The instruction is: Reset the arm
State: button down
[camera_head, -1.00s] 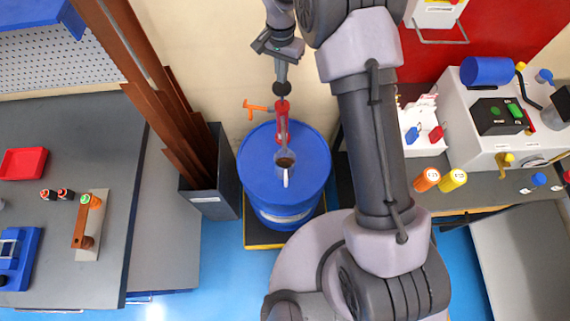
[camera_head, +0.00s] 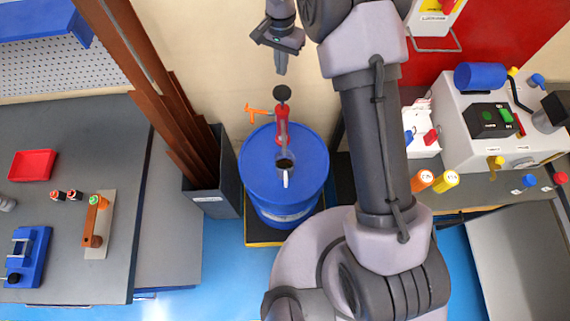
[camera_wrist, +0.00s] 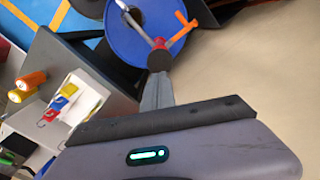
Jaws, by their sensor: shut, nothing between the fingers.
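My gripper (camera_head: 281,62) hangs at the top middle of the head view, in front of the cream wall. Its fingers are together and hold nothing. It is above the black knob of a red hand pump (camera_head: 282,125), with a visible gap between them. The pump stands on a blue drum (camera_head: 258,180) and has an orange lever (camera_head: 257,113). In the wrist view my gripper's shut fingers (camera_wrist: 157,92) point toward the black knob (camera_wrist: 159,61) and overlap its lower edge in the picture. The blue drum (camera_wrist: 125,38) lies beyond.
A dark bin (camera_head: 228,170) with long copper bars stands left of the drum. A grey bench (camera_head: 70,210) is further left. A white machine (camera_head: 470,130) and yellow and orange cylinders (camera_head: 445,181) sit on the right bench. Cream wall is behind.

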dwell(0.3)
jog(key=shift+r, duration=0.1)
jog(key=s+d+r+t+y+b, duration=0.1)
jog(key=s+d+r+t+b, duration=0.3)
jog(key=s+r+b, duration=0.7)
jog(key=s+d+f+t+b, duration=0.1)
jog(key=s+f+b, duration=0.2)
jog(key=s, duration=0.7)
jog(key=s+d+f+n+y+b, duration=0.1)
jog(key=s+d+f+b, duration=0.1)
jog(key=s, duration=0.8)
jog(key=shift+d+f+n+t+b, duration=0.3)
jog(key=shift+f+t+b, duration=0.1)
jog(key=shift+f+b, duration=0.4)
jog(key=c, duration=2.1)
grip_release()
jog(key=shift+s, duration=0.1)
